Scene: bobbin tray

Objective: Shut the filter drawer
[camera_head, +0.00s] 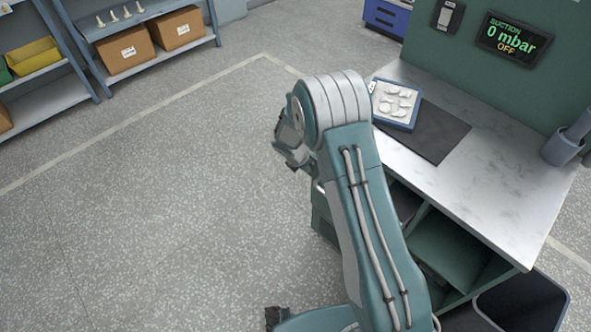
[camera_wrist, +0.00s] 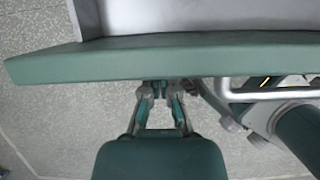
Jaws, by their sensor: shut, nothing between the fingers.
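The filter drawer's green front (camera_wrist: 100,58) runs across the top of the wrist view, with part of its pale interior (camera_wrist: 200,18) showing behind it, so the drawer stands open. Its silver bar handle (camera_wrist: 275,94) is at the right. My gripper (camera_wrist: 160,88) is shut and empty, its fingertips at the outer face of the front, left of the handle. I cannot tell whether they touch it. In the head view my arm covers much of the bench side, and only a green part of the drawer (camera_head: 322,218) shows left of the arm. My fingertips are hidden there.
On the bench (camera_head: 500,165) a blue tray (camera_head: 376,122) of white pieces sits on a dark mat (camera_head: 445,135). A display (camera_head: 513,38) reads suction 0 mbar, OFF. A dark bin (camera_head: 525,300) stands at lower right. The floor (camera_head: 170,200) at left is clear up to the shelves.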

